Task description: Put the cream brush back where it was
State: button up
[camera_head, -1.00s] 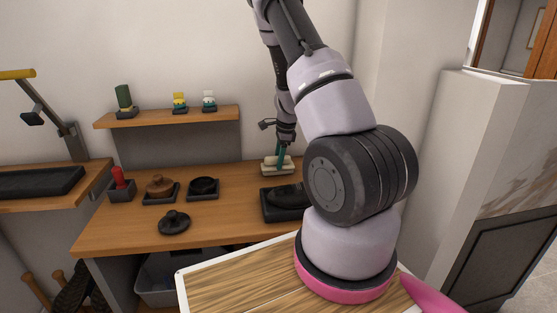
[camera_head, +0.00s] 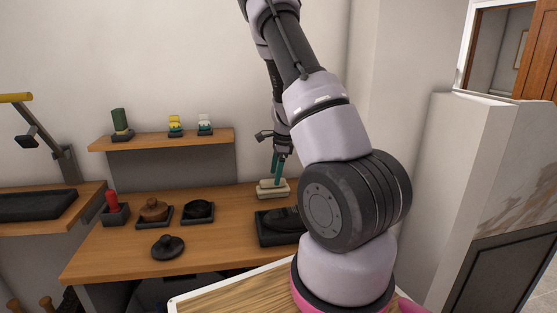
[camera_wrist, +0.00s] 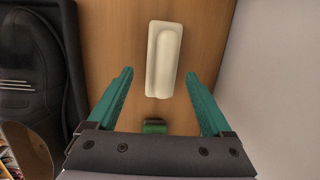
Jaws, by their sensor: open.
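The cream brush (camera_head: 272,190) is a pale, long block with a raised ridge along it. It lies at the back right of the wooden bench, near the wall. In the wrist view the brush (camera_wrist: 163,58) lies lengthwise ahead of my fingertips, on bare wood. My gripper (camera_head: 278,178) points down over it with teal fingers. In the wrist view my gripper (camera_wrist: 158,82) is open, fingers wide apart, with nothing held between them. The head view does not show clearly how high the fingertips are above the brush.
A black tray (camera_head: 262,236) with a dark shoe-like shape is just in front. Red (camera_head: 112,202), brown (camera_head: 153,208) and black (camera_head: 199,210) items sit in dark holders. A round black item (camera_head: 168,247) lies loose. A shelf (camera_head: 160,143) holds several small items. A small green block (camera_wrist: 155,126) shows too.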

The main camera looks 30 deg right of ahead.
notch_tip(320, 180, up, 7)
jog(key=s, duration=0.1)
notch_tip(320, 180, up, 9)
jog(key=n+t+y, duration=0.1)
jog(key=n, duration=0.2)
send_over(279, 190)
jog(key=s+a, duration=0.2)
jog(key=a, duration=0.3)
jog(key=s+a+r+n+t+y, duration=0.1)
jog(key=s+a+r+n, duration=0.5)
jog(key=r, duration=0.4)
jog(key=s+a+r+n+t, duration=0.1)
jog(key=s+r+n, duration=0.1)
jog(key=s, duration=0.3)
jog(key=s+a+r+n+t+h, duration=0.1)
jog(key=s+a+r+n, duration=0.1)
jog(key=s, duration=0.4)
jog(key=s+a+r+n+t, duration=0.1)
jog(key=s+a+r+n, duration=0.1)
jog(key=s+r+n, duration=0.2)
jog(key=shift+s+a, duration=0.25)
jog(key=shift+s, duration=0.45)
